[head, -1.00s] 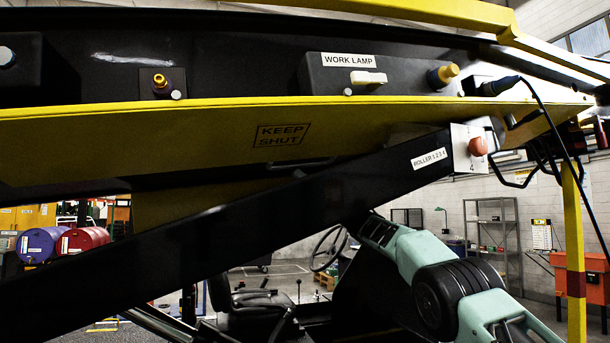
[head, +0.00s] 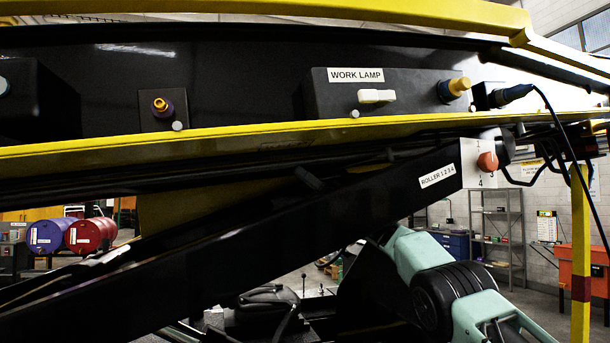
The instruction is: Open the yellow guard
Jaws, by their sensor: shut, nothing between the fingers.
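The yellow guard (head: 210,145) is a long panel under the black side of the loader. In the head view its face shows as a narrow, strongly foreshortened strip, with its lettering a faint, unreadable smudge. Dark structure shows directly below it. How far the guard stands open I cannot tell exactly. My mint-green arm rises at the lower right and passes behind the black diagonal beam (head: 230,240). My gripper is not visible; the beam may hide it.
A red roller selector knob (head: 488,162) sits at the beam's end.

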